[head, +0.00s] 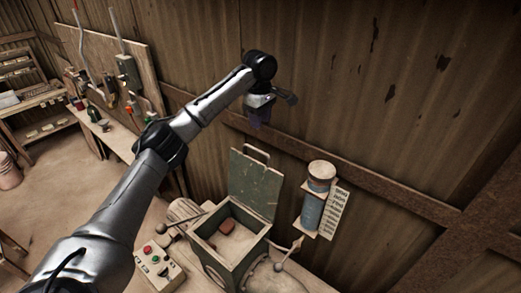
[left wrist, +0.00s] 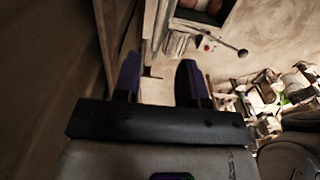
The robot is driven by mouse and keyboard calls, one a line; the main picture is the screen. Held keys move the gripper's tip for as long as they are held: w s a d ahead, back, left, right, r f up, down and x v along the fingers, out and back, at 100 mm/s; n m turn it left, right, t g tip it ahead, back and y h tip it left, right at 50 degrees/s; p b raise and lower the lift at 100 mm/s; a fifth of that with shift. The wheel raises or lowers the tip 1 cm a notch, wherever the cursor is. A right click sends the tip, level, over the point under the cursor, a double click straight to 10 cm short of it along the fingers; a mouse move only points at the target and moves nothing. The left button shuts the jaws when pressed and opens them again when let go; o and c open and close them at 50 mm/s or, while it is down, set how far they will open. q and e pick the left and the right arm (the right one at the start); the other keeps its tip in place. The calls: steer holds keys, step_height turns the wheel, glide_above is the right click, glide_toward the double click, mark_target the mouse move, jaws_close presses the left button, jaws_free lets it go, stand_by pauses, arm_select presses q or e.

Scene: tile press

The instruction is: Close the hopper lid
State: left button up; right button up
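The hopper lid (head: 255,182), a dark green panel with a handle along its top edge, stands raised at the back of the hopper (head: 210,236). The hopper is an open square box with a reddish lump (head: 227,227) inside. My left gripper (head: 260,118) is above and behind the lid, near the wall, and touches nothing that I can see. In the left wrist view its two dark fingers (left wrist: 158,72) are spread apart with nothing between them. Part of an open box with reddish lumps (left wrist: 208,8) shows at that view's top edge. My right gripper is in neither view.
A corrugated wall (head: 370,90) with wooden beams rises close behind the hopper. A blue canister (head: 312,211) and a paper sign (head: 333,212) are to its right. A button box (head: 157,262) is at its left front. A workbench and shelves stand at far left.

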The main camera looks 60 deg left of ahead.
arm_select(q)
step_height(320, 180, down, 9)
steer(key=shift+f+b, duration=0.1)
steer(key=shift+b, duration=0.8)
steer(key=shift+f, duration=1.25)
jaws_close()
